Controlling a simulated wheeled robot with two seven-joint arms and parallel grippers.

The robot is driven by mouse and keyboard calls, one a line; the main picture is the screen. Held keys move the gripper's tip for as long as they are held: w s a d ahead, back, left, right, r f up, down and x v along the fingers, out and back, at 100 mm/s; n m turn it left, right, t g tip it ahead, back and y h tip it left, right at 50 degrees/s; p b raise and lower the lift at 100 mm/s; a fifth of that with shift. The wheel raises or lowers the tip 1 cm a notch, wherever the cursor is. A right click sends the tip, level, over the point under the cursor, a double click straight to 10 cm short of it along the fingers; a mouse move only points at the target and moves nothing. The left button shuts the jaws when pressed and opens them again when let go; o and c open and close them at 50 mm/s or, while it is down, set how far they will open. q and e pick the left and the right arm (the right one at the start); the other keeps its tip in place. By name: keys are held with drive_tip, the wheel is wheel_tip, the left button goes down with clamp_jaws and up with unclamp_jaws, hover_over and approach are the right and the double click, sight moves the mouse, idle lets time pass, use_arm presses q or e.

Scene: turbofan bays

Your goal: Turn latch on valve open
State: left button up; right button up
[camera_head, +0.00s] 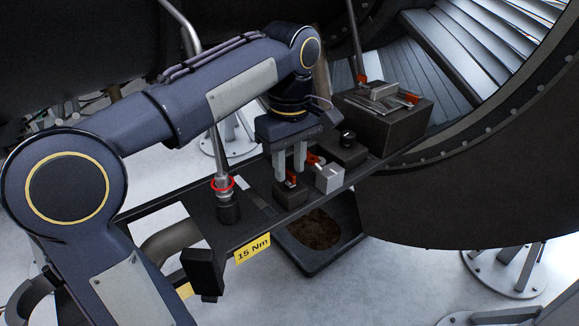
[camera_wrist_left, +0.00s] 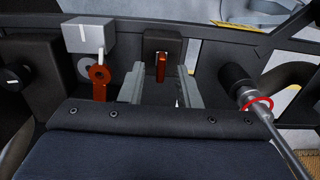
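A red latch (camera_head: 291,179) sits on a small dark block (camera_head: 289,194) on the black shelf. It also shows in the left wrist view as an upright red tab (camera_wrist_left: 161,67) on a dark block (camera_wrist_left: 177,46). My left gripper (camera_head: 290,172) points down at this latch. Its fingers (camera_wrist_left: 160,80) are apart, with the red tab lined up between them and a little beyond the tips; contact cannot be told. A silver block (camera_head: 329,178) with a red lever (camera_head: 314,158) stands beside it, and shows left of the fingers in the wrist view (camera_wrist_left: 90,36). My right gripper is out of view.
A metal tool with a red ring (camera_head: 223,184) stands upright on the shelf to the left. A dark block with a black knob (camera_head: 347,138) and a brown box with orange clips (camera_head: 385,122) are behind. A black tray (camera_head: 308,262) hangs below. The round engine casing is at right.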

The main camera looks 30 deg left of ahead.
use_arm(q)
drive_tip(key=shift+s+f, duration=0.1)
drive_tip(key=shift+f, duration=0.3)
clamp_jaws()
drive_tip(key=m+p, duration=0.2)
drive_tip(key=shift+r+m, duration=0.2)
drive_tip(key=shift+m, duration=0.2)
drive_tip(key=m+p, duration=0.2)
drive_tip(key=m, duration=0.2)
drive_tip(key=shift+m, duration=0.3)
drive_tip(key=m+p, duration=0.2)
drive_tip(key=m, duration=0.3)
drive_tip(key=m+p, duration=0.2)
drive_tip(key=m, duration=0.3)
drive_tip(key=shift+f, duration=0.15)
drive_tip(key=shift+m, duration=0.5)
